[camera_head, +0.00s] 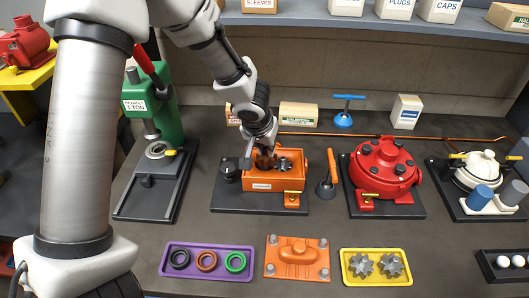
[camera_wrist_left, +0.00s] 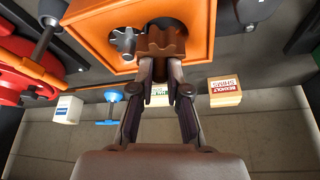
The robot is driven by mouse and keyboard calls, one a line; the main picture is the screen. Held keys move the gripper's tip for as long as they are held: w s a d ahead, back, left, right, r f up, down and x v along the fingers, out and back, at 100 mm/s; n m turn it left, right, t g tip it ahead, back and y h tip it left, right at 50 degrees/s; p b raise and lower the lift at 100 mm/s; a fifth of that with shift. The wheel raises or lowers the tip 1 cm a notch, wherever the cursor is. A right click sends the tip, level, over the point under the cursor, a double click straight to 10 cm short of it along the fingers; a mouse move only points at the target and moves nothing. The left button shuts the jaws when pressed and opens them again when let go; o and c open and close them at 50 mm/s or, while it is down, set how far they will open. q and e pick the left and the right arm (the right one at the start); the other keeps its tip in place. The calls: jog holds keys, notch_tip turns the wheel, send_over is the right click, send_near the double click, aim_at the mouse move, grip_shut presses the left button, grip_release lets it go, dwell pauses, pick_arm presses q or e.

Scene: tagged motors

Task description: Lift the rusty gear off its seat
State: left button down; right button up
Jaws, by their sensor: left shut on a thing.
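The orange gear housing (camera_head: 257,183) stands open on a dark base plate, with two round bores. The rusty gear (camera_head: 265,161) is brown and sits at its left bore in the head view. My left gripper (camera_head: 262,150) comes down from above and is shut on it. In the left wrist view the fingertips (camera_wrist_left: 160,62) pinch the near side of the rusty gear (camera_wrist_left: 161,42). A grey gear (camera_wrist_left: 123,43) lies in the other bore, close beside it. I cannot tell whether the rusty gear touches its seat. My right gripper is not in view.
A green press (camera_head: 160,107) stands to the left, and a red round housing (camera_head: 385,168) to the right. An orange-handled tool (camera_head: 328,180) stands beside the housing. In front lie a purple tray (camera_head: 207,275), an orange cover (camera_head: 297,258) and a yellow tray of grey gears (camera_head: 376,281).

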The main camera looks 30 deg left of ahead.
pick_arm(q)
jog(key=s+d+r+p, duration=0.3)
jog(key=s+d, duration=0.7)
jog(key=s, duration=0.1)
jog(key=shift+s+r, duration=0.25)
jog(key=shift+r, duration=0.15)
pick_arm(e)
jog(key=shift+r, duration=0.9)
